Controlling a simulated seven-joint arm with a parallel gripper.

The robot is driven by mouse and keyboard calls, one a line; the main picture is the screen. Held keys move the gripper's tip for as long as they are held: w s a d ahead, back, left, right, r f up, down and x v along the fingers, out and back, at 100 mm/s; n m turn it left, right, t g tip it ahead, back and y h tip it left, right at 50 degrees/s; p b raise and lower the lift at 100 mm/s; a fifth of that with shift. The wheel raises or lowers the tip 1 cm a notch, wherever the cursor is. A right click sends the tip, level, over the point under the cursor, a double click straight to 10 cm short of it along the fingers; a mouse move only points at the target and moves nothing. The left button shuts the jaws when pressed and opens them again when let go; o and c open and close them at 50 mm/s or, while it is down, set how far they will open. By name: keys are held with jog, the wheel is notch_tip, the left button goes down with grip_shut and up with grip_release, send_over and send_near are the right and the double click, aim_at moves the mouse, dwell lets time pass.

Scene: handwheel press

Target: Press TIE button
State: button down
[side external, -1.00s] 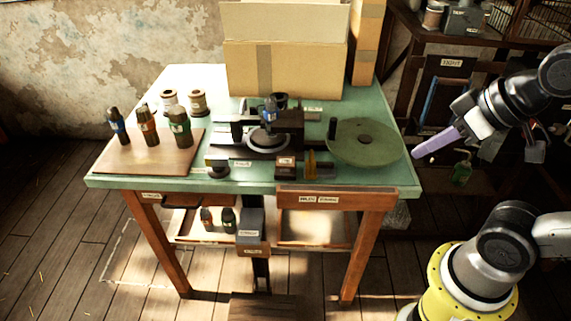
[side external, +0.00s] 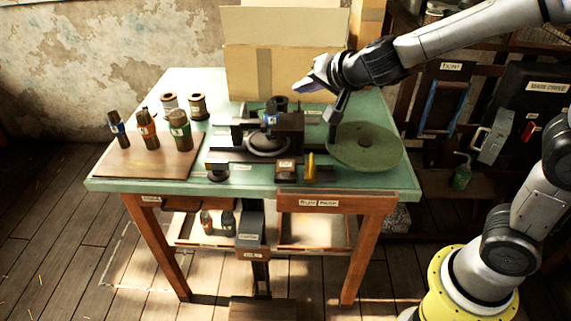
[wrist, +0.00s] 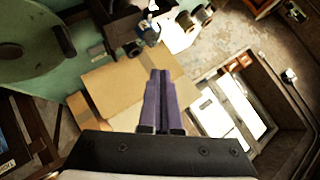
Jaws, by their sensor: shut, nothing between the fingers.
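A handwheel press (side external: 288,128) stands on the green table, with a round green disc (side external: 365,147) to its right. A small dark box with a label (side external: 285,171) sits in front of the press, beside a yellow upright piece (side external: 310,168). A dark round knob (side external: 218,170) is at the front left of the press. I cannot read which label says TIE. My gripper (side external: 307,87) is shut and empty, in front of the cardboard box and above the press in the picture. Its purple fingers also show together in the wrist view (wrist: 160,75).
An open cardboard box (side external: 290,65) stands at the table's back. A brown board (side external: 145,165) at left carries several bottles, with two spools (side external: 198,106) behind. A drawer front (side external: 335,201) is at the table's front. The front-left tabletop edge is mostly clear.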

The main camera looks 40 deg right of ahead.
jog(key=g, duration=0.2)
send_over(287, 168)
notch_tip(287, 168, down, 8)
jog(key=shift+f, duration=0.3)
jog(key=shift+f, duration=4.4)
jog(key=shift+f, duration=0.2)
jog(key=shift+f, duration=0.2)
